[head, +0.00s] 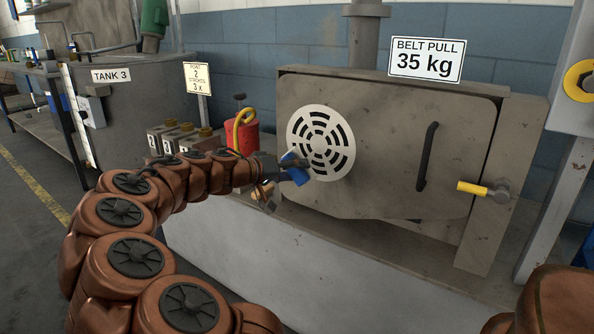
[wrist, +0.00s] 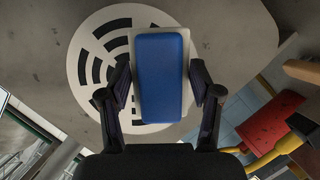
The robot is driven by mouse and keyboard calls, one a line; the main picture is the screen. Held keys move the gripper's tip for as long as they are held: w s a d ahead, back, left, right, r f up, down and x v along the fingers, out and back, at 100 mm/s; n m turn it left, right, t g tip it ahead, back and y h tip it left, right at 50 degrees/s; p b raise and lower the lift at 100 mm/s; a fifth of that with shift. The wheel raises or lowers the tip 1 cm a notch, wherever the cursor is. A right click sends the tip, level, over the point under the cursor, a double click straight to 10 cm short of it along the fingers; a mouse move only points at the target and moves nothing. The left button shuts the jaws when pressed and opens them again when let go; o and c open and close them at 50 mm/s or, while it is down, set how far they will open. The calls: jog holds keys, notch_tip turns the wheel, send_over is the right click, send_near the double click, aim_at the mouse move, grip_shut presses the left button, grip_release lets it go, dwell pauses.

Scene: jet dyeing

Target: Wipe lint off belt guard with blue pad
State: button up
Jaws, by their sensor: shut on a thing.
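The belt guard (head: 460,120) is a grey-brown panel with a round white slotted vent (head: 335,120) on its left part and a dark handle on its right. The vent also shows in the wrist view (wrist: 90,62). My gripper (head: 292,172) is at the lower left edge of the vent. In the wrist view my gripper (wrist: 164,95) is shut on the blue pad (wrist: 160,75), one finger on each side. The pad has a pale backing and covers part of the vent there. I cannot tell whether the pad touches the guard. No lint can be made out.
A red can (head: 245,138) with a yellow hook stands left of the guard, beside several small numbered weights (head: 172,135). A yellow-handled lever (head: 485,190) sticks out at the right. A pale ledge (head: 300,270) runs below the guard.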

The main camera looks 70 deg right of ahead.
jog(key=shift+a, duration=0.1)
jog(key=shift+w+a+b, duration=0.15)
jog(key=shift+a+b, duration=0.1)
jog(key=shift+a, duration=0.45)
jog(key=shift+w+a+b, duration=0.1)
jog(key=shift+a+b, duration=0.15)
jog(key=shift+a, duration=0.45)
